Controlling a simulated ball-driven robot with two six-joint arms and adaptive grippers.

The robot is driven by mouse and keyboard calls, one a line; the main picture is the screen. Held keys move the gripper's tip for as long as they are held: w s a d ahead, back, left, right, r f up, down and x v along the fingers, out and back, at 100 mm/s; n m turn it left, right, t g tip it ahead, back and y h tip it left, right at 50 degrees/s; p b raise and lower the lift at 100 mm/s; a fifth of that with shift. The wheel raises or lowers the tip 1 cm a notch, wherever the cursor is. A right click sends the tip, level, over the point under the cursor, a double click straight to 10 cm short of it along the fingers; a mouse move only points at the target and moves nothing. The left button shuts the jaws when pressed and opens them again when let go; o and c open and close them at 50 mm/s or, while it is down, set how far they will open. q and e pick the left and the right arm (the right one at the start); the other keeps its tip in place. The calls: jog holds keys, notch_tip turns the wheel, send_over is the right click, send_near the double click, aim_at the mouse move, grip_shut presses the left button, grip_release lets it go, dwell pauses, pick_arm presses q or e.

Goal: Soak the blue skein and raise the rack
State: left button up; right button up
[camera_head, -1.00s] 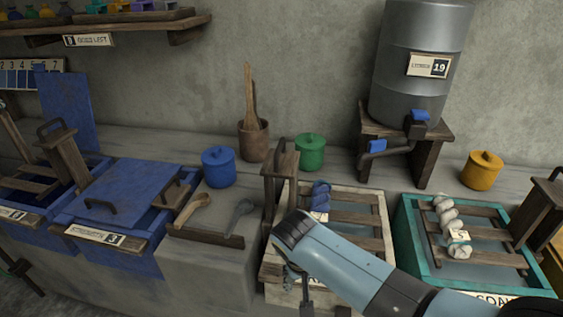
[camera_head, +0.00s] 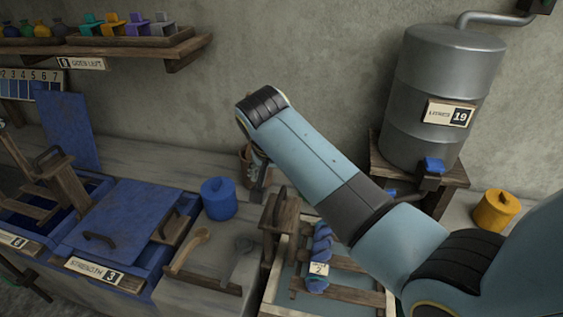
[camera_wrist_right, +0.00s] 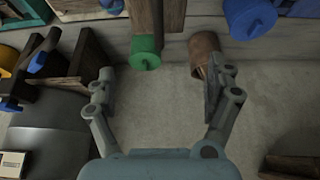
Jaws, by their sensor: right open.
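The blue skein (camera_head: 321,242) is a twisted hank with a tag reading 2. It lies across the wooden rack bars (camera_head: 352,265) over a pale-framed vat (camera_head: 270,285) in the head view. The rack's upright wooden post (camera_head: 278,225) stands left of the skein. My right gripper (camera_head: 258,183) is raised near the back wall, above and behind the vat, partly hidden by its own arm. In the right wrist view its fingers (camera_wrist_right: 160,88) are wide apart with nothing between them. My arm hides the vat's right part. My left gripper is not in view.
Left are a blue vat with a lid (camera_head: 125,218) and a ledge with a wooden spoon (camera_head: 190,250). Behind stand a blue jar (camera_head: 219,200), a green jar (camera_wrist_right: 146,52) and a brown pot (camera_wrist_right: 204,52). A steel tank (camera_head: 440,95) stands right, near a yellow jar (camera_head: 496,212).

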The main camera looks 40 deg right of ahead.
aim_at(279, 197)
notch_tip(279, 197, down, 5)
jog(key=shift+d+f+b, duration=0.1)
jog(key=shift+d+b, duration=0.05)
jog(key=shift+b, duration=0.25)
notch_tip(279, 197, down, 2)
jog(key=b, duration=0.2)
jog(key=shift+f+b, duration=0.25)
jog(key=shift+b, duration=0.15)
jog(key=shift+r, duration=0.15)
jog(key=shift+f, duration=0.2)
jog(key=shift+f, duration=0.1)
jog(key=shift+c, duration=1)
grip_shut()
